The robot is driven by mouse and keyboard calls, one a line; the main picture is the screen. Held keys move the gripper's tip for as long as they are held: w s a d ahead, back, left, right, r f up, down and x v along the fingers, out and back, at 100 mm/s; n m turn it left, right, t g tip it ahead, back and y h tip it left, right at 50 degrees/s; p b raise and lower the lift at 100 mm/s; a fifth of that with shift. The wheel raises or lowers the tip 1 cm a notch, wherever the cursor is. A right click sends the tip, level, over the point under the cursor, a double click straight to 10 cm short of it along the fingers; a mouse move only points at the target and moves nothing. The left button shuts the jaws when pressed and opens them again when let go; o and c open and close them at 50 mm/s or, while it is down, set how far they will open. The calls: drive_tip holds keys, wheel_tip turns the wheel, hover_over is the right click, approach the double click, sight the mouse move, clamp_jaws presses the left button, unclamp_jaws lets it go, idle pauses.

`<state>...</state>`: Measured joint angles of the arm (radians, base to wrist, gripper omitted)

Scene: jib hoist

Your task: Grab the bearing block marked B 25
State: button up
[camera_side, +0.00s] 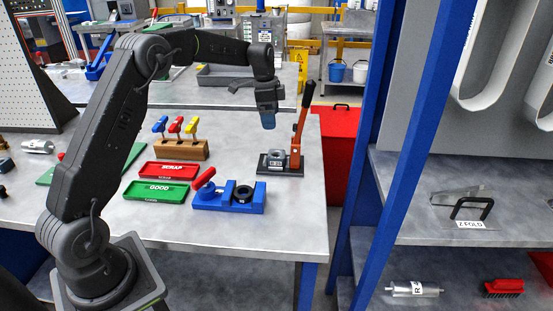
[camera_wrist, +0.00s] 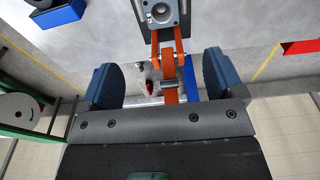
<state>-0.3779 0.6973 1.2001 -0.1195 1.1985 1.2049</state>
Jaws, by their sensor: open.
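A small grey metal block (camera_side: 277,153) sits on the dark base plate of a press with an orange lever (camera_side: 300,125). In the wrist view, a grey block with a round bore (camera_wrist: 160,13) shows at the top edge, partly cut off. No B 25 marking is readable in either view, so I cannot tell whether this is the named block. My gripper (camera_side: 268,122) hangs fingers down above and slightly left of the block, apart from it. In the wrist view, its two blue fingers (camera_wrist: 160,78) are wide apart with nothing held; the orange lever shows beyond the gap.
The lever stands tall just right of my gripper. A blue fixture with a black ring (camera_side: 230,197), green GOOD tray (camera_side: 157,192), red SCRAP tray (camera_side: 176,171) and wooden tool holder (camera_side: 181,149) stand to the left. A blue shelf post (camera_side: 355,195) rises at right.

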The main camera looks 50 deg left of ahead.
sight(277, 156)
drive_tip(key=f, duration=0.4)
drive_tip(key=w+f, duration=0.1)
drive_tip(key=f, duration=0.4)
drive_tip(key=d+f, duration=0.1)
drive_tip(key=f, duration=0.3)
drive_tip(key=shift+w+f, duration=0.2)
drive_tip(key=shift+r, duration=0.1)
drive_tip(key=c, duration=1.3)
